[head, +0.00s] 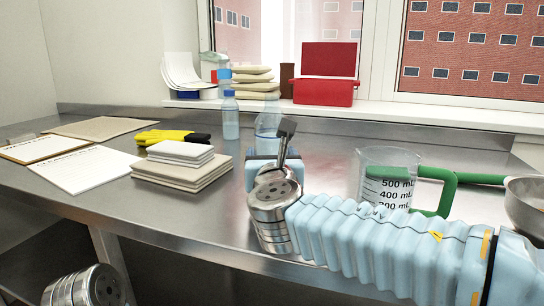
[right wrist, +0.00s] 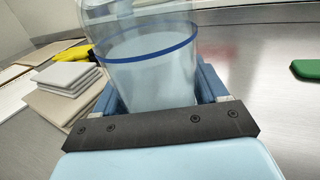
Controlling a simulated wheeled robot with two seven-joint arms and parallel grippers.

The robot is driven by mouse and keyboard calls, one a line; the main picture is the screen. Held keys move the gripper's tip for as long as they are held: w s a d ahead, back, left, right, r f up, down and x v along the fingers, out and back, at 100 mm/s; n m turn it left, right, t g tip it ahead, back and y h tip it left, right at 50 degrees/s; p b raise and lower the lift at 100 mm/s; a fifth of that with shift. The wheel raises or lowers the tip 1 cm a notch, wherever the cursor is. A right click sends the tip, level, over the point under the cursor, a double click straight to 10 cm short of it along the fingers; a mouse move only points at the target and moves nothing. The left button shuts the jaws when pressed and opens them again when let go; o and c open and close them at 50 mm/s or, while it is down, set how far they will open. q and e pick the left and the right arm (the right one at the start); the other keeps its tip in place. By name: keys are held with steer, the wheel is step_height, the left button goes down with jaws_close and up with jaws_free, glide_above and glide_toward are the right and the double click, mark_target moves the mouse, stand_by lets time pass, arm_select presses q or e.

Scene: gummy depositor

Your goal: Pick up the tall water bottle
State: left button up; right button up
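A tall clear bottle (head: 268,119) stands upright on the steel table, partly hidden behind my right gripper. In the right wrist view the clear bottle (right wrist: 148,60) has a blue band and pale blue water, and it fills the space between the fingers. My right gripper (head: 272,161) has one blue finger on each side of the bottle, low on its body; its fingers (right wrist: 157,85) look very close to it, but I cannot tell whether they press on it. A smaller blue-capped bottle (head: 230,118) stands to the left, behind. My left gripper is out of view; only part of that arm shows.
Tan and white pads (head: 180,165) and yellow gloves (head: 165,137) lie left of my right gripper. A measuring beaker (head: 388,172) with a green-handled thing (head: 448,190) and a metal bowl (head: 527,205) stand right. A red box (head: 323,93) sits on the sill.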

mark_target(278, 114)
steer(key=c, duration=0.6)
steer(key=shift+r, duration=0.15)
steer(key=shift+r, duration=0.3)
step_height(278, 114, up, 2)
steer(key=shift+r+p, duration=0.25)
steer(key=shift+p, duration=0.35)
steer(key=s+r, duration=0.1)
steer(key=r, duration=0.1)
steer(key=s+r, duration=0.1)
steer(key=s, duration=0.1)
steer(key=s+d+r+p, duration=0.1)
steer(key=r, duration=0.1)
steer(key=shift+s+r, duration=0.25)
steer(key=shift+r, duration=0.1)
steer(key=s+r, duration=0.1)
steer(key=s, duration=0.2)
steer(key=s+d+r, duration=0.1)
steer(key=s, duration=0.2)
steer(key=s+d+r, duration=0.1)
steer(key=s+r, duration=0.1)
steer(key=s, duration=0.1)
steer(key=shift+s, duration=0.1)
